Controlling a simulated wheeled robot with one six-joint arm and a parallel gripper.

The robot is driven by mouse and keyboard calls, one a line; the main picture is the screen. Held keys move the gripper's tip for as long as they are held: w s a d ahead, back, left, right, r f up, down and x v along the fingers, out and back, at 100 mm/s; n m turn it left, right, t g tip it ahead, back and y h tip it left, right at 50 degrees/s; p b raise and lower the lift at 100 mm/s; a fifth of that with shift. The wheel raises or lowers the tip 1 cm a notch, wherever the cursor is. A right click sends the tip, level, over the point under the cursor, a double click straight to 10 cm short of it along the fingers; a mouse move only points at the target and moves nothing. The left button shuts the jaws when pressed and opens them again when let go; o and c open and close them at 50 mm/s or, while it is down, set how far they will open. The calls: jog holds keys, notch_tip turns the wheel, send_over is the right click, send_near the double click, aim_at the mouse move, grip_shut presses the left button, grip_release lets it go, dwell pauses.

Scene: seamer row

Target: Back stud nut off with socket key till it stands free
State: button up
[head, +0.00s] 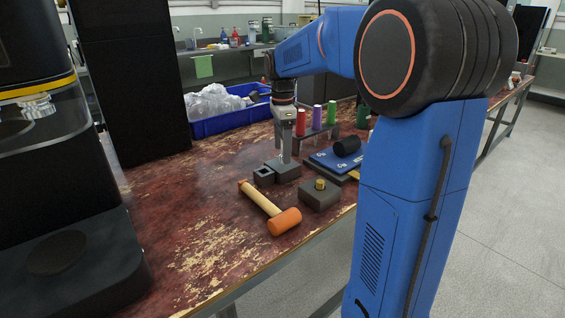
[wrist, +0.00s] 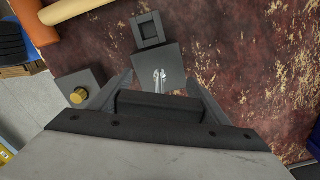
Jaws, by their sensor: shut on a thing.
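The brass-coloured nut (head: 320,183) sits on top of a dark grey block (head: 319,197). In the wrist view the nut (wrist: 78,96) is left of my gripper (wrist: 160,88). My gripper (head: 286,122) points down and is shut on the socket key (head: 286,148), a slim pale grey shaft. In the wrist view the key (wrist: 160,78) is a small shiny piece below the jaws. Its lower end meets another grey block (head: 287,172), apart from the nut; I cannot tell whether it sits inside. The jaws' hold is partly hidden.
A square-holed grey box (head: 264,177) adjoins the key's block. An orange-headed mallet (head: 272,209) lies in front. A blue board (head: 330,159) with a black cylinder (head: 347,146), a rack of coloured cylinders (head: 316,120) and a blue crate (head: 222,122) stand behind.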

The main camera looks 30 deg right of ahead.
jog(key=n, duration=0.3)
jog(key=shift+n, duration=2.3)
jog(key=n, duration=0.3)
jog(key=shift+n, duration=0.4)
jog(key=shift+r, duration=0.45)
